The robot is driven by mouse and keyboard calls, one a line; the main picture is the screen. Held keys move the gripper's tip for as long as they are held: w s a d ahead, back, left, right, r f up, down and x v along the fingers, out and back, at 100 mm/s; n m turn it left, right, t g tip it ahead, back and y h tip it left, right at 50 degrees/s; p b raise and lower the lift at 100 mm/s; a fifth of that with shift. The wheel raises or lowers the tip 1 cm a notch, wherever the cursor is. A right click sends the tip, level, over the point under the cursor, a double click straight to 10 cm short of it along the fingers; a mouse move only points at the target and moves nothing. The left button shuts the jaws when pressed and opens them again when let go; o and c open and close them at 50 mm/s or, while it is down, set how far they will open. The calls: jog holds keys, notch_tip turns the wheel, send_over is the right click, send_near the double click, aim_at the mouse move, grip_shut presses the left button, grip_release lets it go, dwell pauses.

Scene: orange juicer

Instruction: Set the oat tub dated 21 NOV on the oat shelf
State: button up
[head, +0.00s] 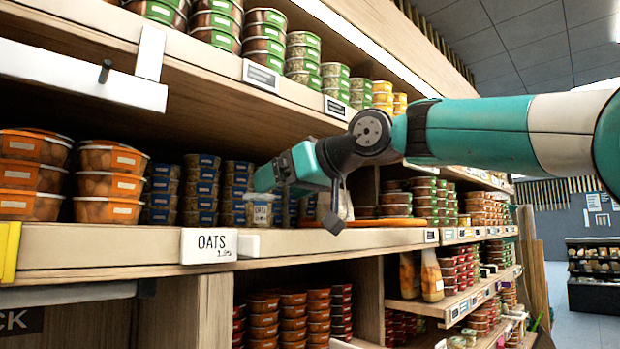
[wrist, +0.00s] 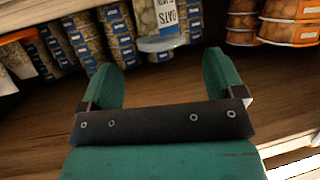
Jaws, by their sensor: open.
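An oat tub (head: 262,210) with a pale lid and label stands upright on the shelf behind the OATS tag (head: 210,245). In the wrist view a tub marked OATS (wrist: 164,17) appears inverted, just beyond my fingertips and roughly between them. Its date is too small to read. My gripper (wrist: 158,68) is open and empty, its two teal fingers apart. In the head view my gripper (head: 285,172) hangs over the shelf front beside the tub, with its fingertips hard to make out.
Blue-banded tubs (head: 202,188) stand in stacks behind. The upper shelf (head: 330,100) hangs above my gripper. Bare shelf board (wrist: 185,85) lies around the fingers.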

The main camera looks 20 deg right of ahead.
jog(key=v, duration=0.7)
jog(key=shift+s+b, duration=0.2)
jog(key=shift+b, duration=0.2)
